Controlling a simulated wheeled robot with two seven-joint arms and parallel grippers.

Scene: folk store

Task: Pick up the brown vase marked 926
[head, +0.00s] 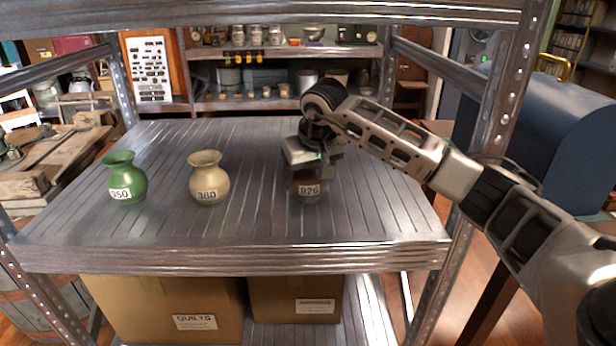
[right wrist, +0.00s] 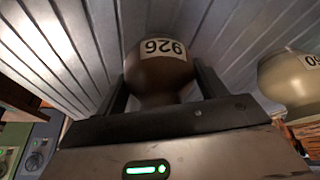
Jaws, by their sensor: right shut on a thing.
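The brown vase marked 926 (head: 308,190) stands on the metal shelf (head: 240,225), right of the other vases. My right gripper (head: 312,172) comes down over it from above and hides its upper part. In the right wrist view the brown vase (right wrist: 160,72) sits between the two fingers of the right gripper (right wrist: 160,88), which is shut on it. Its 926 label faces the front. Whether its base touches the shelf is hard to tell. My left gripper is not in view.
A tan vase marked 380 (head: 209,180) and a green vase marked 350 (head: 126,180) stand to the left on the same shelf. Metal posts (head: 500,90) frame the shelf, with a beam (head: 270,12) above. Cardboard boxes (head: 165,308) sit below.

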